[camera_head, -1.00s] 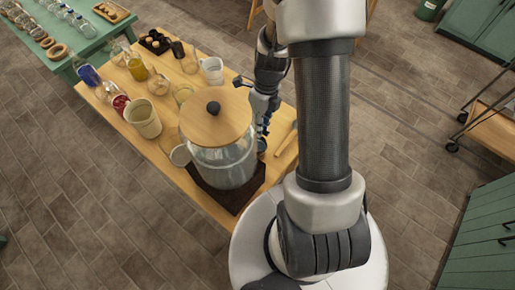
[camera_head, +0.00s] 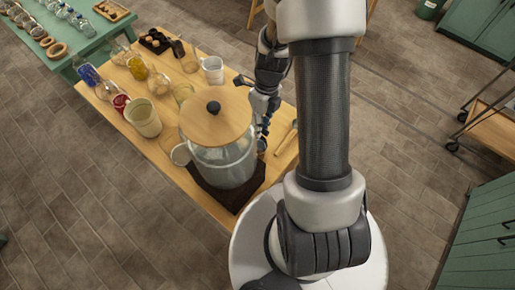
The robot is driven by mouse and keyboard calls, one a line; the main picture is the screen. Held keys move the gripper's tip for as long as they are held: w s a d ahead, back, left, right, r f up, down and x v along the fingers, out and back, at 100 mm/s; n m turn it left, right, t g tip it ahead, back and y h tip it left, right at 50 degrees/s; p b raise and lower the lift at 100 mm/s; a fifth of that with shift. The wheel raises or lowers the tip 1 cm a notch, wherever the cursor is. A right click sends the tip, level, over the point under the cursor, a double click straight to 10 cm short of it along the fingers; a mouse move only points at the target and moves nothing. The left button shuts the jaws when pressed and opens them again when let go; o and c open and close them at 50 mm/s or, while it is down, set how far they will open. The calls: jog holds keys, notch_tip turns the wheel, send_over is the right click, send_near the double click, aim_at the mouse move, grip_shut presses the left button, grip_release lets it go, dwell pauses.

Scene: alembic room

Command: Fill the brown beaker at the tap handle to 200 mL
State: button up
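A large glass dispenser (camera_head: 222,165) with a round wooden lid (camera_head: 215,115) and a black knob stands on a dark base (camera_head: 245,192) at the table's near end. I cannot make out its tap or handle. My gripper (camera_head: 263,138) points down close beside the dispenser's right side. A small brownish piece (camera_head: 262,146) shows at its fingertips, perhaps part of the brown beaker; most of it is hidden. Whether the fingers are closed on it cannot be told. No liquid level or marks can be read. A separate tan beaker (camera_head: 144,120) stands left of the dispenser.
The wooden table (camera_head: 212,205) also holds a white jug (camera_head: 212,69), a yellow-filled flask (camera_head: 138,68), other glassware and a dark tray (camera_head: 155,41). A long utensil (camera_head: 287,138) lies right of my gripper. A green table (camera_head: 58,48) stands at the far left.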

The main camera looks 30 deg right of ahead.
jog(key=o, duration=0.3)
jog(key=shift+o, duration=0.5)
jog(key=o, duration=0.5)
jog(key=shift+d, duration=0.1)
jog(key=shift+c, duration=0.2)
jog(key=shift+c, duration=1.2)
jog(key=shift+o, duration=0.2)
jog(key=shift+s, duration=0.1)
jog(key=shift+r, duration=0.1)
